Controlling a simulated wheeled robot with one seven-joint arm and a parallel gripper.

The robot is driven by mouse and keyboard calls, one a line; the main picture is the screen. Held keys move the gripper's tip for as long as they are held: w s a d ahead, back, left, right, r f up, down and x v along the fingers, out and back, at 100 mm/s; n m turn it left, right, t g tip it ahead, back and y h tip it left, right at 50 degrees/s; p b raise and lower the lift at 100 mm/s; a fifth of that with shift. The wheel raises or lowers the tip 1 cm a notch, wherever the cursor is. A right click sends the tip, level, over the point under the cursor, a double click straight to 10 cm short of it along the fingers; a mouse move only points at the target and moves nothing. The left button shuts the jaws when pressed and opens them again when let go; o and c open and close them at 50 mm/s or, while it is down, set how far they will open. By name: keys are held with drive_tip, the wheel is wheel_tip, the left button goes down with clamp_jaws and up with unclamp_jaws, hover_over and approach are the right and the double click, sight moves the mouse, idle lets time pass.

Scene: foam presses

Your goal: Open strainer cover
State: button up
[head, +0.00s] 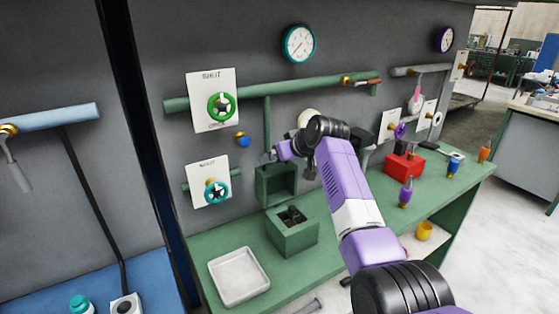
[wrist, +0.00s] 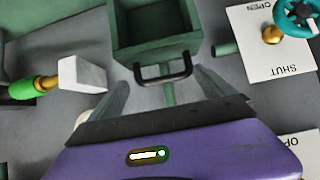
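A green box with an open, hollow side (head: 281,170) is fixed to the wall below a thin green pipe. It also shows in the wrist view, at the top (wrist: 122,45). A dark U-shaped handle (wrist: 163,80) juts from its rim. My gripper (head: 271,156) is at the upper edge of this box. In the wrist view, my gripper (wrist: 162,80) is open, with one grey finger on each side of the handle and gaps between. I cannot tell whether the handle's part is a separate cover or how far it is swung.
A green bench box (head: 294,243) with dark contents and a white tray (head: 240,277) stand on the green bench. Green (head: 221,107) and teal (head: 216,191) valve wheels sit on white wall plates at left. A red block (head: 404,167) and several small tools are at right.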

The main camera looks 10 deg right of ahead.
drive_tip(key=shift+a+f, duration=0.1)
drive_tip(key=shift+f, duration=0.2)
drive_tip(key=shift+s, duration=0.15)
drive_tip(key=b+v, duration=0.1)
drive_tip(key=v, duration=0.6)
drive_tip(key=shift+s+r, duration=0.15)
drive_tip(key=shift+r, duration=0.1)
